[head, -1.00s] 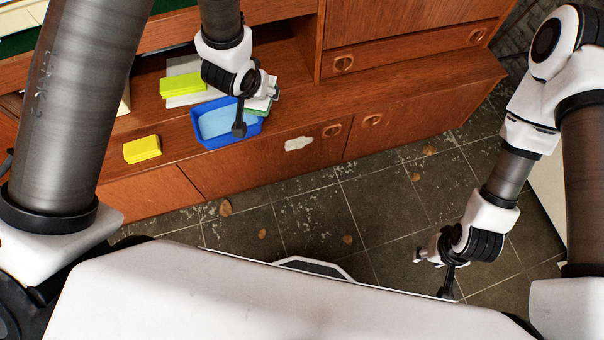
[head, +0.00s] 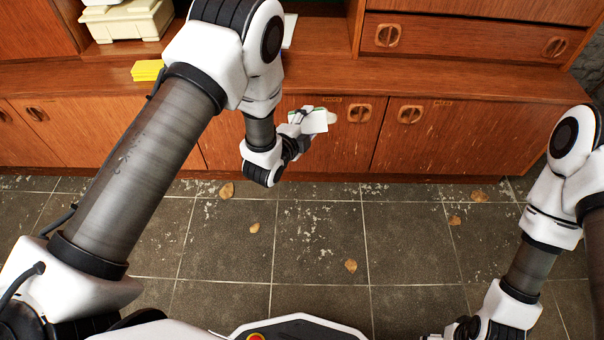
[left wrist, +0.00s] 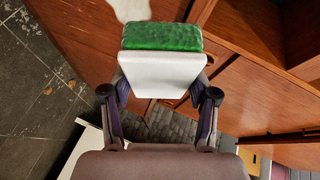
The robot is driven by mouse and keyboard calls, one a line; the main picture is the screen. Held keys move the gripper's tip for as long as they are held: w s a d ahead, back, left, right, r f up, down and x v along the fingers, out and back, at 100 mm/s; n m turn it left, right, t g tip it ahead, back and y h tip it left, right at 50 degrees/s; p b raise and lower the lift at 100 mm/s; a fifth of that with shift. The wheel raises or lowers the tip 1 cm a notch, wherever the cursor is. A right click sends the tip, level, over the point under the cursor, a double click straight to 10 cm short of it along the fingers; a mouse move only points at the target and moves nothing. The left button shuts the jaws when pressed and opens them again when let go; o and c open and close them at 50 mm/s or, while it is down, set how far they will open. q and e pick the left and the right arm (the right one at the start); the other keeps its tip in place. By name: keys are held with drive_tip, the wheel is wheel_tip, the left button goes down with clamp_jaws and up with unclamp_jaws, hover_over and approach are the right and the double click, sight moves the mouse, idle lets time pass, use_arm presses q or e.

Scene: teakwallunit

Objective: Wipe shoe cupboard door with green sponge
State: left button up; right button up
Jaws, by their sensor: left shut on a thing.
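My left gripper (head: 300,132) is shut on the green sponge (head: 314,121), in front of the shoe cupboard door (head: 335,155). In the left wrist view the sponge (left wrist: 162,38) has a green scrub layer on a white body, held between both fingers. A whitish stain (head: 332,117) is on the door near its round handle and is partly hidden by the sponge. It also shows at the top of the left wrist view (left wrist: 128,8), just beyond the sponge. I cannot tell whether the sponge touches the door. My right gripper (head: 455,333) is cut off at the bottom edge.
A second door (head: 435,140) with a round handle adjoins on the right. A yellow pad stack (head: 147,70) and a cream box (head: 128,20) stand on the unit. The tiled floor (head: 320,235) is open, with scattered leaves and pale flecks.

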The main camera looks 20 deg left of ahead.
use_arm(q)
wheel_tip(320, 180, down, 11)
drive_tip(key=w+a+m+t+h+b, duration=0.1)
drive_tip(key=a+m+t+h+b, duration=0.15)
drive_tip(key=b, duration=0.55)
drive_tip(key=w+a+b, duration=0.1)
drive_tip(key=w+b, duration=0.2)
drive_tip(key=w, duration=0.3)
drive_tip(key=shift+r+t, duration=0.2)
drive_tip(key=shift+t, duration=0.25)
use_arm(e)
wheel_tip(320, 180, down, 15)
use_arm(q)
drive_tip(key=shift+y, duration=0.25)
use_arm(e)
drive_tip(key=shift+w, duration=0.1)
use_arm(q)
drive_tip(key=shift+w+a+b, duration=0.25)
drive_tip(key=shift+w+b, duration=0.4)
drive_tip(key=shift+w, duration=0.3)
use_arm(e)
drive_tip(key=shift+f, duration=0.45)
